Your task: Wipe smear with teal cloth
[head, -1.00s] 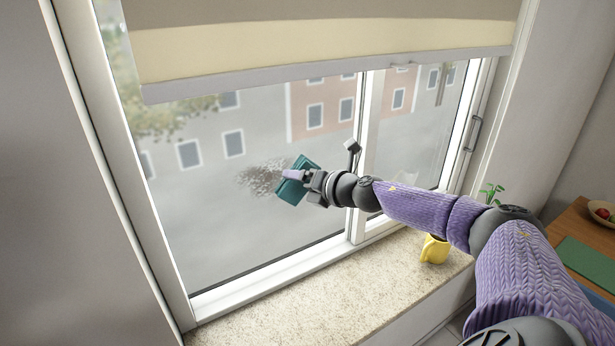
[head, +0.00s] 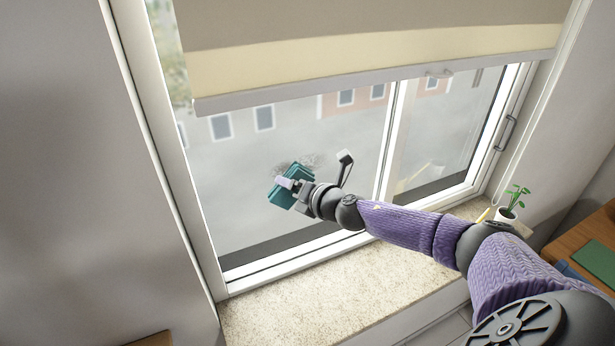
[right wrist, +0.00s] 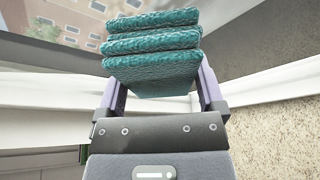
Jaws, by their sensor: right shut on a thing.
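My right gripper (head: 293,187) is shut on the folded teal cloth (head: 281,194) and holds it at the left window pane. In the right wrist view the cloth (right wrist: 152,42) shows as several thick folds between my two fingers (right wrist: 160,95). My left gripper is in neither view.
A roller blind (head: 375,62) hangs over the upper window. A speckled sill (head: 330,300) runs below, mostly bare. A potted plant (head: 512,204) stands at the sill's right end, beside a wooden table with a green mat (head: 597,262). The window handle (head: 505,133) is at the right.

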